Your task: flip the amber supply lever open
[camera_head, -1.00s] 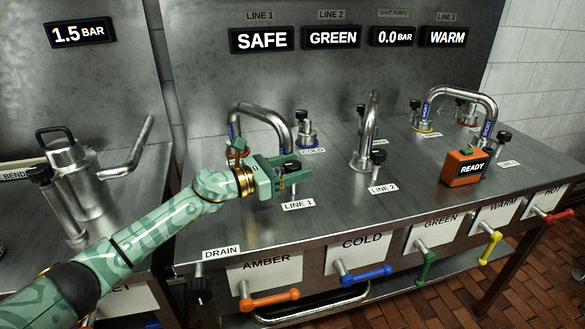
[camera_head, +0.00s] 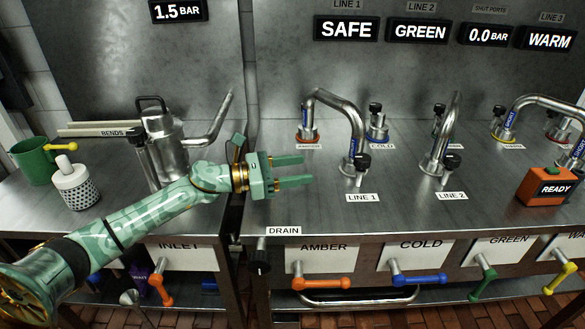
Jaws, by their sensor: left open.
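The amber supply lever (camera_head: 320,283) is an orange handle on the counter's front face, below the AMBER label (camera_head: 324,248). It lies about level and points right from its pivot. My left gripper (camera_head: 308,170) is open and empty above the counter top, left of the LINE 1 post, and points right. It is above and behind the amber lever and apart from it. My right gripper is not in view.
A blue lever (camera_head: 418,279) and a green lever (camera_head: 483,284) sit to the right. Another orange lever (camera_head: 160,284) hangs under INLET at left. Bent pipes (camera_head: 340,110) rise behind my gripper.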

